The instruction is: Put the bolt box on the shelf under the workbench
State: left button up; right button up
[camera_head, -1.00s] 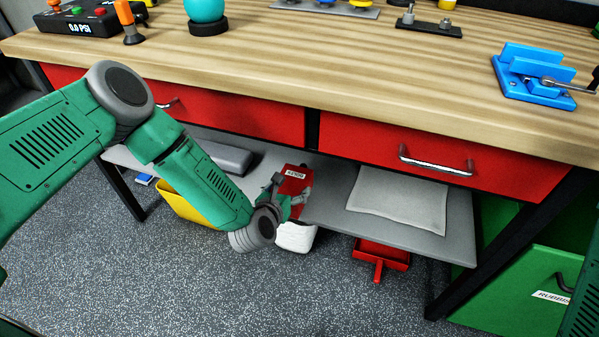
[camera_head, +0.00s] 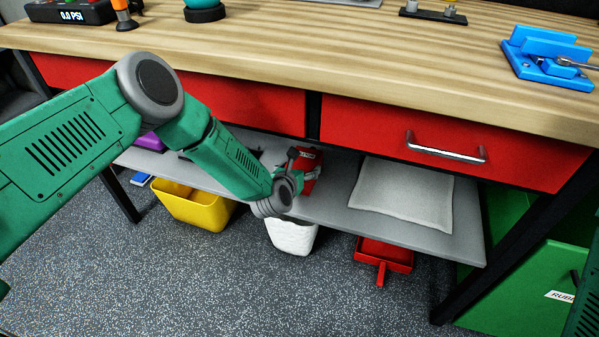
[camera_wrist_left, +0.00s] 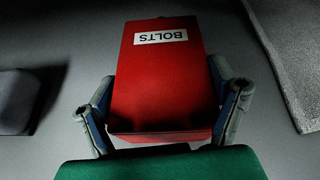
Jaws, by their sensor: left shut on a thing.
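The bolt box (camera_head: 306,172) is red with a white label, which reads BOLTS in the left wrist view (camera_wrist_left: 165,75). My left gripper (camera_head: 297,175) is shut on the box, with a finger against each side in the left wrist view (camera_wrist_left: 165,112). The box is at the grey shelf (camera_head: 335,208) under the workbench (camera_head: 330,70), beneath the drawers. I cannot tell whether its bottom touches the shelf. My arm hides part of the box and shelf in the head view. My right gripper is not in view.
A folded light grey cloth (camera_head: 403,193) lies on the shelf right of the box. A dark grey object (camera_wrist_left: 18,100) is on its other side. A yellow bin (camera_head: 192,206), a white bin (camera_head: 291,237) and a red dustpan (camera_head: 384,256) stand below. The drawer front (camera_head: 450,140) overhangs.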

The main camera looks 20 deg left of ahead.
pick_arm(q)
jog(key=o, duration=1.6)
jog(key=shift+s, duration=0.1)
jog(key=p+v, duration=0.4)
jog(key=v, duration=0.7)
jog(key=s+d+f+m+g+h, duration=0.1)
jog(key=s+d+f+m+g, duration=0.15)
jog(key=s+m, duration=0.6)
jog(key=s+d+f+m+g+h, duration=0.1)
jog(key=s+f+m+g+h, duration=0.15)
jog(key=s+m, duration=0.6)
jog(key=s+a+m+g+y, duration=0.1)
jog(key=s+a+m+g, duration=0.1)
jog(key=s+a+m, duration=0.2)
jog(key=s+a+r+m+g+y, duration=0.1)
jog(key=s+a+m+g, duration=0.2)
jog(key=s+m, duration=0.5)
jog(key=s+a+m+g+y, duration=0.2)
jog(key=s+a+m, duration=0.2)
jog(key=s+m, duration=0.2)
jog(key=shift+s+a+r+m+g, duration=0.1)
jog(key=shift+s+a+m+g, duration=0.1)
jog(key=shift+m, duration=0.45)
jog(key=shift+s+a+r+m+g, duration=0.1)
jog(key=shift+s+a+m+g, duration=0.1)
jog(key=shift+m, duration=0.45)
jog(key=shift+d, duration=0.1)
